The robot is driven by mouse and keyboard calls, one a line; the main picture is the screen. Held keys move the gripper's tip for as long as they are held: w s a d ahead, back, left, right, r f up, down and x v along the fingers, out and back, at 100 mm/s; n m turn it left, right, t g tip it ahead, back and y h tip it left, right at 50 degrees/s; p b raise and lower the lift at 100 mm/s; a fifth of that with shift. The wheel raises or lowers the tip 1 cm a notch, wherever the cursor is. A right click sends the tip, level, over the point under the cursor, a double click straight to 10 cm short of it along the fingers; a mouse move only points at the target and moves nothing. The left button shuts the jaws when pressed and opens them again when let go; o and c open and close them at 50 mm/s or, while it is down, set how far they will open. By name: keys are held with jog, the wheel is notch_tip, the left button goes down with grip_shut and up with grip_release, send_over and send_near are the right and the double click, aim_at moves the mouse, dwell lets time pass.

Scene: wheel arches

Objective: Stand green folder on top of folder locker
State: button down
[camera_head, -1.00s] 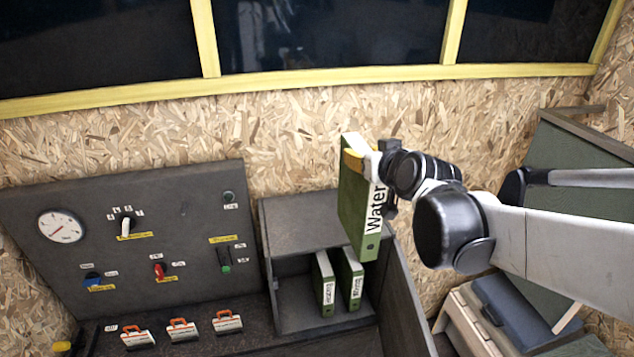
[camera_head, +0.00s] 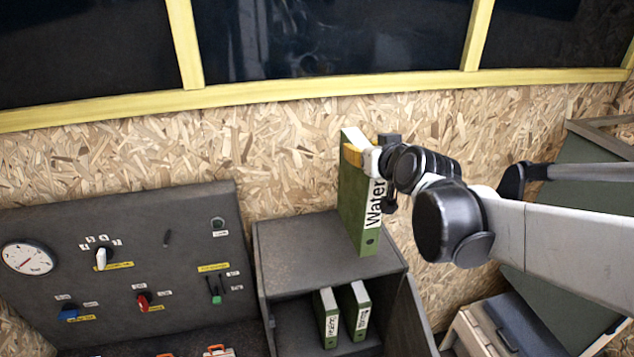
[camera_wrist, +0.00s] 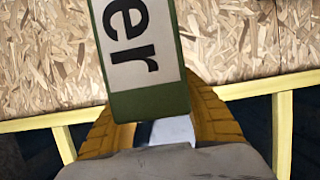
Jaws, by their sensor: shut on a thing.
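The green folder (camera_head: 357,205), with a white "Water" label on its spine, is upright in my gripper (camera_head: 366,157). My gripper is shut on the folder's upper end. In the wrist view the folder (camera_wrist: 146,60) sits between the yellow fingers of my gripper (camera_wrist: 165,118). The folder locker (camera_head: 310,256) is a dark grey box below. The folder's lower end appears over the right part of the locker's flat top, near its front edge. I cannot tell whether it touches the top.
Two green folders (camera_head: 327,318) stand inside the locker's open compartment. A grey control panel with a gauge (camera_head: 28,257) and switches is at left. A chipboard wall (camera_head: 240,150) rises behind. The locker top's left part is clear. A beige and blue case (camera_head: 497,325) is at lower right.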

jog(key=w+a+f+p, duration=0.2)
jog(key=w+a+f, duration=0.2)
jog(key=a+f, duration=0.6)
jog(key=shift+w+a+f, duration=0.25)
jog(key=shift+w+f, duration=0.15)
jog(key=shift+f, duration=0.1)
jog(key=c, duration=0.9)
grip_release()
